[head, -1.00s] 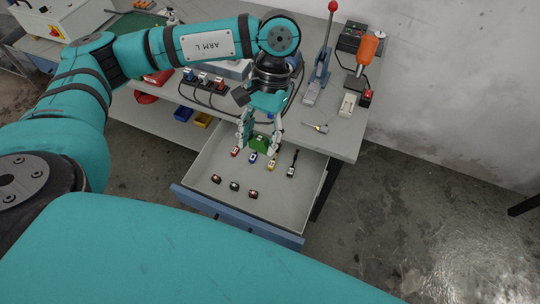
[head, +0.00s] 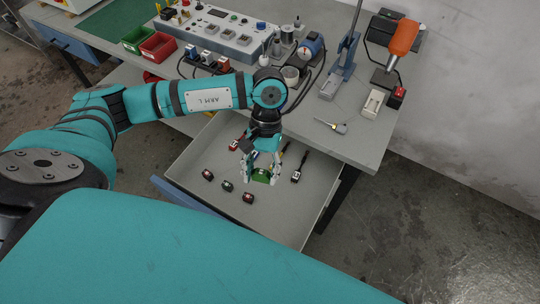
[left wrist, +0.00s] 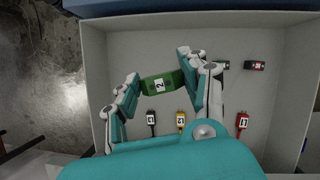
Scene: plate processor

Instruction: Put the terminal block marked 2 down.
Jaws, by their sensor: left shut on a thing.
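My left gripper (head: 262,180) is shut on the green terminal block (head: 262,175), over the open grey drawer (head: 290,215). In the left wrist view, the gripper (left wrist: 163,84) has a finger at each end of the terminal block (left wrist: 158,84). A white label with a 2 faces that camera. The drawer floor beneath it looks bare in that view. I cannot tell how large the gap to the floor is. My right gripper is not in view.
The drawer's front right is clear. The bench (head: 350,145) above carries a screwdriver (head: 331,125).

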